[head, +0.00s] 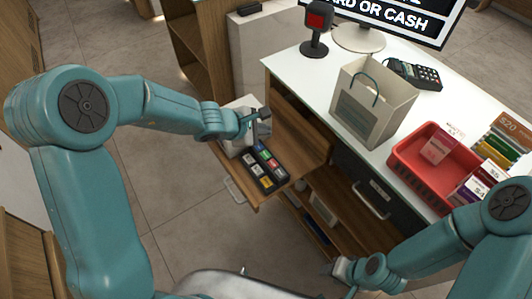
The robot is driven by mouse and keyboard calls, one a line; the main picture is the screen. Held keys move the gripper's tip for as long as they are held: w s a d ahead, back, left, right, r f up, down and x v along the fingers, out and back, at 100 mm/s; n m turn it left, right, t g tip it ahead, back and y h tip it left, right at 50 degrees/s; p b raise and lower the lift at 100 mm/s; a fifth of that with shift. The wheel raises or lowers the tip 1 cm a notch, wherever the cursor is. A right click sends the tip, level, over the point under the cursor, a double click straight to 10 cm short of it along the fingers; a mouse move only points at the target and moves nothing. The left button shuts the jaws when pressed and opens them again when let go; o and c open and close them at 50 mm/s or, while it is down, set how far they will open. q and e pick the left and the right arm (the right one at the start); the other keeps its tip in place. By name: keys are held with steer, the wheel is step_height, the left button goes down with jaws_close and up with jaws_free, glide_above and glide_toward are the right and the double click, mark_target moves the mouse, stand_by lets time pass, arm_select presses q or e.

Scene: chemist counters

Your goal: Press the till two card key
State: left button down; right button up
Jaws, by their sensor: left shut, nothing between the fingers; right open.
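A dark keypad (262,168) with several coloured keys sits on a pulled-out wooden shelf (300,150) below the white counter.
The white counter (320,65) carries a red-faced scanner (317,22), a monitor (395,17), a paper bag (370,105), a card terminal (415,74) and a red basket (412,172) with boxes. A grey drawer (366,195) is below. Floor (150,185) left of the shelf is clear.

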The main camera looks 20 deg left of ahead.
arm_select(q)
steer(key=b, duration=0.7)
glide_above(263, 156)
step_height(263, 156, down, 8)
steer(key=shift+d+f, duration=0.1)
steer(key=shift+s+f+b, duration=0.1)
steer(key=shift+f+b, duration=0.2)
steer(key=shift+b, duration=0.3)
stand_by(1.0)
steer(key=shift+f+b, duration=0.45)
steer(key=shift+b, duration=0.1)
steer(key=shift+f+b, duration=0.4)
steer(key=shift+b, duration=0.1)
stand_by(0.5)
steer(key=shift+r, duration=0.15)
steer(key=shift+r+p, duration=0.7)
steer(key=shift+r, duration=0.1)
